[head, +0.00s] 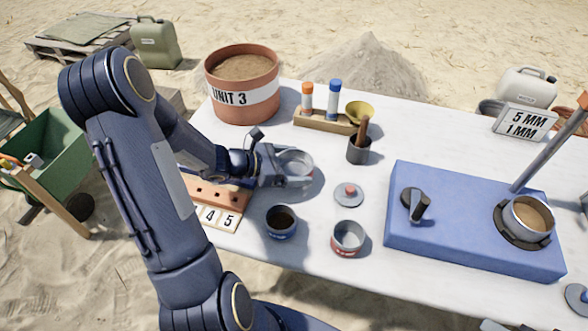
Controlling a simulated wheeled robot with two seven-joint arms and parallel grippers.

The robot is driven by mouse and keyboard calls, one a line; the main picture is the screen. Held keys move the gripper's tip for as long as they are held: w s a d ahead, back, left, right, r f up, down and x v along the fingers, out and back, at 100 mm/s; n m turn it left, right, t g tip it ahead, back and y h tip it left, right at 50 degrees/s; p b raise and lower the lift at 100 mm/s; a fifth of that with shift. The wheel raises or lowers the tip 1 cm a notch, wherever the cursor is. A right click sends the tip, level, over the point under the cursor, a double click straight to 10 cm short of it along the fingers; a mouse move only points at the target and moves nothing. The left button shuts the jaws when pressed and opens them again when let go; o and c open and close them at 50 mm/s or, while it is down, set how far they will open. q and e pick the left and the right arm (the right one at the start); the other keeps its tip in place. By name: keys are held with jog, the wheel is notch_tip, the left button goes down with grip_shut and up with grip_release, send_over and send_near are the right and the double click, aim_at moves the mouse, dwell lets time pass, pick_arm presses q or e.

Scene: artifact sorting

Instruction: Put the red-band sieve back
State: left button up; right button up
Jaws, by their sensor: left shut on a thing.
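My left gripper (284,166) is shut on a round, shallow grey metal vessel (298,163) that looks like a sieve, held over the left part of the table. No coloured band shows clearly on it, and the gripper hides its left side. A small round metal container with a red band (347,240) stands on the table to the front right of the gripper. Another with a blue band and dark contents (281,222) stands left of it. A metal sieve with sand (528,220) sits on the blue machine (450,238). My right gripper is not in view.
A grey lid with a pink knob (348,194) lies right of the gripper. Behind are a terracotta bucket (243,87), a wooden rack (318,123) with two bottles, and a dark cup (359,150). A block with holes (215,192) and number cards is partly behind my arm.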

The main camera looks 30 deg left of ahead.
pick_arm(q)
jog(key=shift+f, duration=0.9)
